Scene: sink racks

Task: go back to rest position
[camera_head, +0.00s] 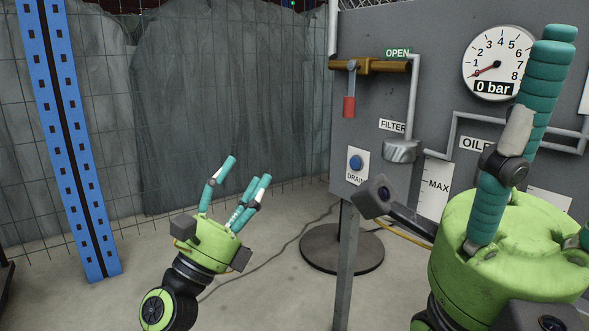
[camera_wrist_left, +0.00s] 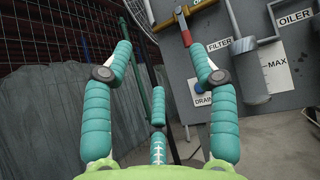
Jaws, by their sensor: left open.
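My left gripper (camera_head: 248,170) is in the lower middle of the head view, a green palm with teal fingers pointing up. Its fingers are spread and nothing is between them. In the left wrist view its fingers (camera_wrist_left: 160,60) also stand apart with an empty gap. My right gripper (camera_head: 540,130) is large and close at the right of the head view. One teal finger stands up in front of the panel; its other fingers are mostly cut off by the frame, so its opening cannot be judged.
A grey panel (camera_head: 365,120) carries a gauge (camera_head: 497,62) reading 0 bar, a red-handled valve (camera_head: 349,105) under an OPEN label, and a blue DRAIN button (camera_head: 356,162). A blue post (camera_head: 62,130) stands left. Grey sheeting (camera_head: 235,95) hangs behind wire mesh.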

